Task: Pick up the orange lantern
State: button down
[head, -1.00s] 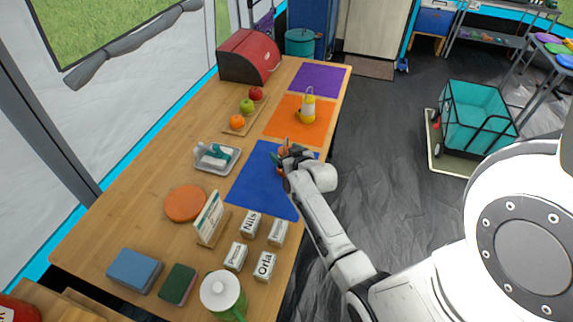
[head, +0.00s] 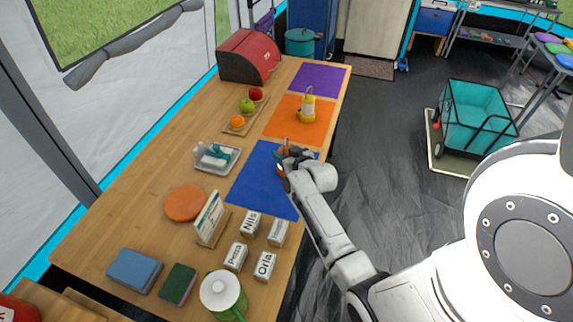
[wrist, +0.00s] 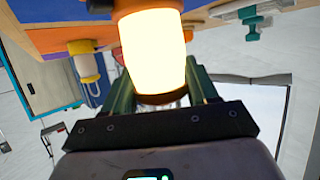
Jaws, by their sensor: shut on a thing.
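The orange lantern (wrist: 153,50) fills the middle of the wrist view, with a glowing pale-yellow body and orange parts at its end. The green fingers of my gripper (wrist: 160,85) stand on both sides of it, shut on it. In the head view my gripper (head: 288,163) is over the blue mat (head: 254,186), and only a small orange and pale part of the lantern (head: 281,171) shows beside it. My gripper hides the rest, and I cannot tell whether the lantern touches the mat.
A yellow lantern (head: 307,107) stands on the orange mat (head: 283,124) behind my gripper. A fruit board (head: 238,128), a tray (head: 209,169) and an orange disc (head: 184,203) lie to the left. Labelled blocks (head: 250,223) are nearer. The purple mat (head: 318,80) is bare.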

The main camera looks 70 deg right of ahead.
aim_at(286, 149)
jog(key=shift+r, duration=0.1)
jog(key=shift+r, duration=0.4)
notch_tip(286, 149, up, 2)
jog(key=shift+r, duration=0.2)
jog(key=w+r+b+v, duration=0.1)
jog(key=r+v, duration=0.2)
jog(key=v, duration=1.3)
jog(key=shift+r, duration=0.25)
